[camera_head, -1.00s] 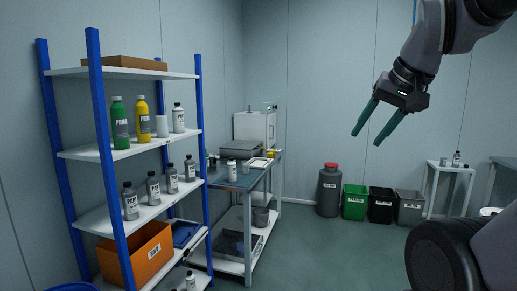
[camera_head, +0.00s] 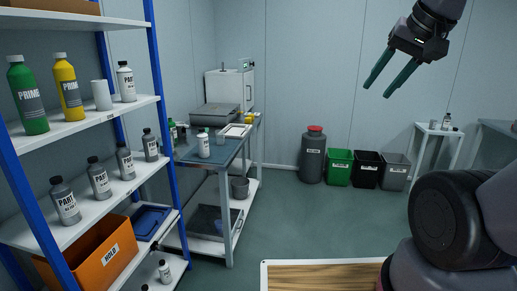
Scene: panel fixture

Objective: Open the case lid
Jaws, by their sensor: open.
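A flat grey case-like box (camera_head: 214,115) lies on the blue-topped workbench (camera_head: 226,152) at the left of centre, and its lid looks shut. It is small in this view, so I cannot make out a latch or handle. My gripper (camera_head: 377,91) is at the upper right, with its two green fingers apart and nothing between them. It hangs in the air, well to the right of the box and not touching anything.
A blue-posted shelf rack (camera_head: 160,98) with bottles and an orange bin (camera_head: 95,262) stands close at left. A white cabinet (camera_head: 229,88) is behind the box. A wooden board (camera_head: 320,277) shows at the bottom. Several bins (camera_head: 338,167) line the back wall; the middle floor is clear.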

